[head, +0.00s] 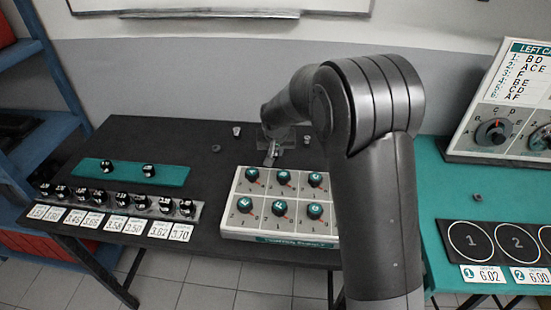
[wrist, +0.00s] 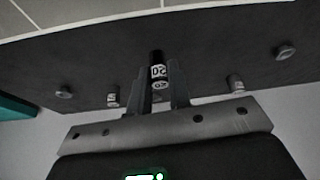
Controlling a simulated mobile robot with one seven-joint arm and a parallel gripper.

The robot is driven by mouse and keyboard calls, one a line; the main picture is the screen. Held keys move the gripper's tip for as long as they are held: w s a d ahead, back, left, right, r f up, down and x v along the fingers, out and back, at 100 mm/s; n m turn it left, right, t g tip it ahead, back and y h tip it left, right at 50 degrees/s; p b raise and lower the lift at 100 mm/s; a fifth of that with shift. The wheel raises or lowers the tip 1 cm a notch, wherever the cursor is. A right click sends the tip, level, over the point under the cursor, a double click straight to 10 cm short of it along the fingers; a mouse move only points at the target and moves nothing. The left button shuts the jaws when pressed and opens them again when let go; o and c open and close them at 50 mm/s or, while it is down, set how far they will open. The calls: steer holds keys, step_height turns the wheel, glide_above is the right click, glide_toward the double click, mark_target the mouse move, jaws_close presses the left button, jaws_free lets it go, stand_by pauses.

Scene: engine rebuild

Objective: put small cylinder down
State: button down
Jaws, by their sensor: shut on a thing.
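In the wrist view a small cylinder (wrist: 158,72) with a black upper part and pale lettered markings stands between the two fingers of my gripper (wrist: 162,88). The fingers are shut on it. In the head view my gripper (head: 271,153) is low over the back of the dark table (head: 180,140), just behind the grey knob panel. The held cylinder cannot be made out clearly there. I cannot tell whether its base touches the table.
A small pale cylinder (head: 237,131) and a dark ring (head: 216,149) are on the table left of my gripper. Another small pale piece (head: 307,140) is to its right. The knob panel (head: 230,227), teal strip (head: 120,173) and labelled rack (head: 50,198) are nearer. The left table middle is clear.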

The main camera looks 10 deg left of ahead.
mark_target(276, 156)
steer(key=shift+f, duration=1.65)
steer(key=shift+f, duration=0.15)
steer(key=c, duration=1.3)
jaws_free()
steer(key=shift+c, duration=0.2)
steer(key=v, duration=1.2)
steer(key=shift+r, duration=0.3)
